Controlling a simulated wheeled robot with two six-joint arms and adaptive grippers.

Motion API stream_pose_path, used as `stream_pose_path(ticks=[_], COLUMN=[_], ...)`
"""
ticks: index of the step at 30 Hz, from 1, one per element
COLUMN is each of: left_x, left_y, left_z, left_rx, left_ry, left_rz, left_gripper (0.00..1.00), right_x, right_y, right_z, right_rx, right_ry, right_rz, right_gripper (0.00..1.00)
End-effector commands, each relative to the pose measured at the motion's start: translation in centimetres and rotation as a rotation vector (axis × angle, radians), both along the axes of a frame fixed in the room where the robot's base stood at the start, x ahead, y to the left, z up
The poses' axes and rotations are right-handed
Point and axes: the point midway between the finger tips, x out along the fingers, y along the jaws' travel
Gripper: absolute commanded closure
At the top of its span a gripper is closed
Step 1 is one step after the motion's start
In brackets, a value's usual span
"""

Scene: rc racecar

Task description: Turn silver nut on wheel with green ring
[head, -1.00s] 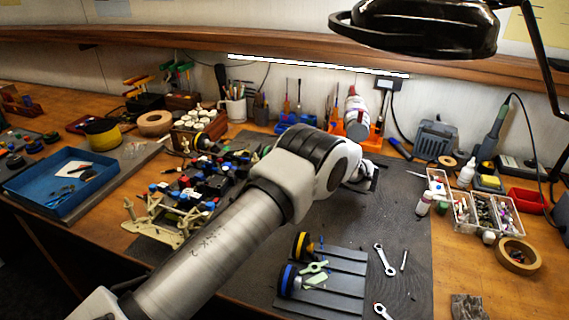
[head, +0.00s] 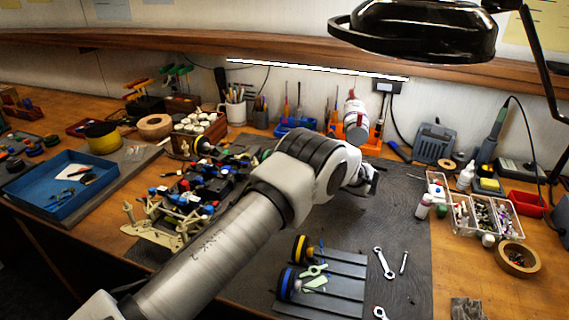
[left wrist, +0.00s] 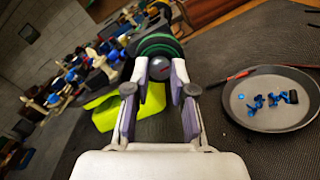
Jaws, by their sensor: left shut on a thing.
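In the left wrist view, the wheel with the green ring (left wrist: 158,46) is straight ahead, with the round silver nut (left wrist: 159,69) at its centre facing me. My left gripper (left wrist: 160,78) has a fingertip on each side of the nut and is shut on it. A bright yellow-green piece (left wrist: 104,112) is beside and under the wheel. In the head view my left arm hides the wheel and most of the gripper. My right gripper is in neither view.
A round dish (left wrist: 270,98) with small blue parts is right of the gripper. In the head view, wheels with yellow (head: 301,249) and blue (head: 287,283) rings lie on a slatted rack (head: 345,275). Wrenches (head: 384,262) lie beside it. The partly built car (head: 205,185) is left of my arm.

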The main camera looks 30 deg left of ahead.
Motion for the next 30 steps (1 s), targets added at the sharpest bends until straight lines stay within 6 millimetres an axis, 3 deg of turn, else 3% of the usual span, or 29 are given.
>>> stream_pose_path(ticks=[14, 15, 17, 30], left_x=[-0.17, -0.17, -0.16, -0.04], left_y=[0.06, 0.06, 0.06, 0.01], left_z=[-0.42, -0.42, -0.4, -0.1], left_rx=[-0.008, -0.008, -0.008, -0.005], left_ry=[0.025, 0.025, 0.024, 0.017], left_rz=[0.004, 0.004, 0.004, 0.001], left_gripper=[1.0, 0.73, 0.52, 0.5], right_x=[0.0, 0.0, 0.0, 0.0], right_y=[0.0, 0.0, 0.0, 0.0], right_z=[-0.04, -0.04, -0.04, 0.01], right_rx=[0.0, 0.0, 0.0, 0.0], right_ry=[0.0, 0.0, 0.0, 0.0], right_rz=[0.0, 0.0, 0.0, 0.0], right_gripper=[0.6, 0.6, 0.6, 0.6])
